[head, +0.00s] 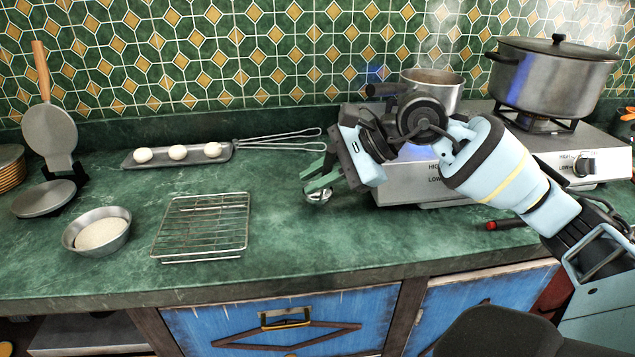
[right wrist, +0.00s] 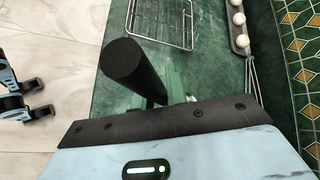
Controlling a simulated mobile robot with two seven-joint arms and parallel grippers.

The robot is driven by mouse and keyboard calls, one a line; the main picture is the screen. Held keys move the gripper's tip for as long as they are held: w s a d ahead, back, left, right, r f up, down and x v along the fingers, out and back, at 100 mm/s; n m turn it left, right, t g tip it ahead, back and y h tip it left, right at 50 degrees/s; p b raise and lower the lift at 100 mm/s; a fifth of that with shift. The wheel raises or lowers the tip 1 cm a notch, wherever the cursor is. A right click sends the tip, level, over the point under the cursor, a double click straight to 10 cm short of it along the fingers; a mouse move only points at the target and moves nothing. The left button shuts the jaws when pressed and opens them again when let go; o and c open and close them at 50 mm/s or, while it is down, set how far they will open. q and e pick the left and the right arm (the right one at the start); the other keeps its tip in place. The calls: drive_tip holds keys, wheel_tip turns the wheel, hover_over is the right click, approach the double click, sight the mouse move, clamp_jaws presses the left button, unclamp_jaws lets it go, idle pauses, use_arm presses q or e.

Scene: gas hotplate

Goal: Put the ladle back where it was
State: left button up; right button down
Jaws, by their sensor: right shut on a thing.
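My right gripper (head: 322,178) reaches in from the right above the counter, to the left of the hotplate, with its green fingers pointing left and down. It is shut on the ladle. A small shiny metal part of the ladle (head: 318,196) shows just below the fingers. In the right wrist view the ladle's thick black handle (right wrist: 127,65) rises towards the camera from between the fingers. Most of the ladle is hidden by my gripper in the head view, and I cannot tell whether it touches the counter.
The hotplate (head: 400,185) bears a steaming saucepan (head: 445,88) and a large lidded pot (head: 550,80). Counter between rack and hotplate is clear.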

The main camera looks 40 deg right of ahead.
drive_tip(key=shift+f, duration=0.65)
drive_tip(key=c, duration=1.9)
unclamp_jaws()
drive_tip(key=shift+f, duration=0.2)
drive_tip(key=o, duration=0.5)
drive_tip(key=shift+r, duration=0.1)
drive_tip(key=shift+r, duration=0.1)
drive_tip(key=b+v, duration=0.2)
drive_tip(key=v, duration=1)
drive_tip(key=shift+b, duration=0.3)
